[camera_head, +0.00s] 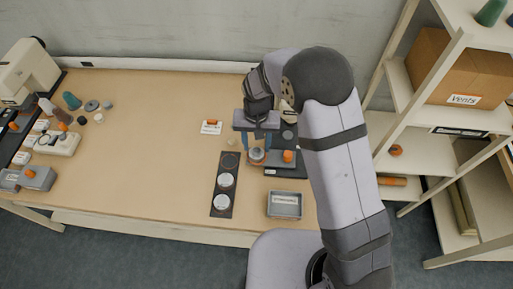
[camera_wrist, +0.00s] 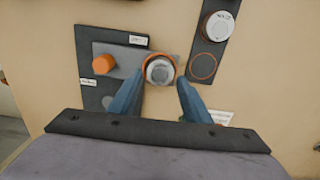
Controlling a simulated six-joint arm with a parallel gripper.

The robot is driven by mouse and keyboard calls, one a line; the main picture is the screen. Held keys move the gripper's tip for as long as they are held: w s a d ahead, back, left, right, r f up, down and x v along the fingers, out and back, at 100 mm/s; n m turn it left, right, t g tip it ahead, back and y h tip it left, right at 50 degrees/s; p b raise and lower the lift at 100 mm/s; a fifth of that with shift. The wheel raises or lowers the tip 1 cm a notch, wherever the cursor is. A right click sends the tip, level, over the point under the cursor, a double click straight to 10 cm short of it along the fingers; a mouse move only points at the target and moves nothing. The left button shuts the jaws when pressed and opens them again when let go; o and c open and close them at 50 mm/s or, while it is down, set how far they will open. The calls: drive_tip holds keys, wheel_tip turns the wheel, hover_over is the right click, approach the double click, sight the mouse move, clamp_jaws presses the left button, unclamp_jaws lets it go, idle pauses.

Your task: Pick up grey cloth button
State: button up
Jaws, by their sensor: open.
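A grey round button (camera_wrist: 160,71) sits inside an orange ring at the end of a grey block with an orange knob (camera_wrist: 103,64). In the head view the button (camera_head: 257,154) is at the left end of that block. My gripper (camera_wrist: 159,82) points down over it, its blue fingers apart, one on each side of the button. The fingers (camera_head: 257,150) also show in the head view. I cannot tell whether either finger touches the button. Nothing is held.
A dark strip (camera_head: 214,191) beside the block carries two white-topped round pieces and an empty ring (camera_wrist: 203,66). A grey labelled tray (camera_head: 285,216) lies near the table's front edge. A shelf (camera_head: 408,160) stands right; a sewing machine (camera_head: 30,70) stands far left. The table's middle is clear.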

drive_tip(key=shift+f, duration=0.95)
drive_tip(key=shift+c, duration=0.6)
clamp_jaws()
drive_tip(key=shift+r, duration=0.1)
